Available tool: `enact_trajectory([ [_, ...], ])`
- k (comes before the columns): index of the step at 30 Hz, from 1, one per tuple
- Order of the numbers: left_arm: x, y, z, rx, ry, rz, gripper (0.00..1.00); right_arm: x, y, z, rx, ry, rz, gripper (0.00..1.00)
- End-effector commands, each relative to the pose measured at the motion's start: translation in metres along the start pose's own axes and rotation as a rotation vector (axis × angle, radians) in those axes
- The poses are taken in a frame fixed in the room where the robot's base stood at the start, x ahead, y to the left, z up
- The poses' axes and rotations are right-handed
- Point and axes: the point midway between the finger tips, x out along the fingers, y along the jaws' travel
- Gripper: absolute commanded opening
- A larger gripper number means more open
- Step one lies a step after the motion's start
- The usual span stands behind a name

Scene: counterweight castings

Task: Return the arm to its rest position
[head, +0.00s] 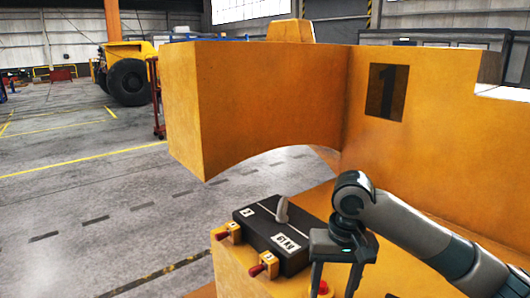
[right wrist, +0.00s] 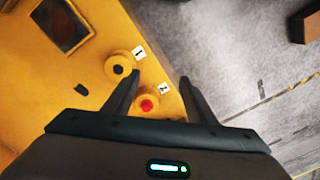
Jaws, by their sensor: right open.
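My right arm (head: 415,235) comes in from the right in the head view, reaching over the orange casting. Its gripper (head: 334,290) points down with its fingers apart and nothing held between them. A red button (head: 322,287) shows between the fingers, partly cut by the frame's bottom edge. In the right wrist view the open gripper (right wrist: 160,80) is over a yellow surface. A round red button (right wrist: 147,105) marked 2 lies between the fingers. A yellow round fitting with a dark centre (right wrist: 119,68), marked 1, is beside the left finger. My left gripper is not in view.
A black control box (head: 272,235) with a grey lever (head: 282,209) stands left of the gripper. A large orange casting (head: 270,95) marked 1 rises behind. Grey floor (head: 110,220) is open at left.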

Motion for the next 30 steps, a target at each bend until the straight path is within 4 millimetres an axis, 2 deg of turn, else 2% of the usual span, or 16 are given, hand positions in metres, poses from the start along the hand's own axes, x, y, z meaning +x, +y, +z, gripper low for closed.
enact_trajectory([
  [8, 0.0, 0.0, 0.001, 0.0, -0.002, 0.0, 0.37, 0.042, -0.02, 0.014, -0.089, 0.012, -0.069, 0.51],
  [19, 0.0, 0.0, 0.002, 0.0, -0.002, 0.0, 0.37, 0.126, -0.059, 0.055, -0.24, 0.084, -0.239, 0.51],
  [24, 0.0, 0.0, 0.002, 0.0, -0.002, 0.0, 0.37, 0.158, -0.067, 0.076, -0.274, 0.135, -0.302, 0.51],
  [30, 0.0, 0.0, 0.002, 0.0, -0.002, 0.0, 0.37, 0.192, -0.066, 0.104, -0.286, 0.2, -0.345, 0.51],
])
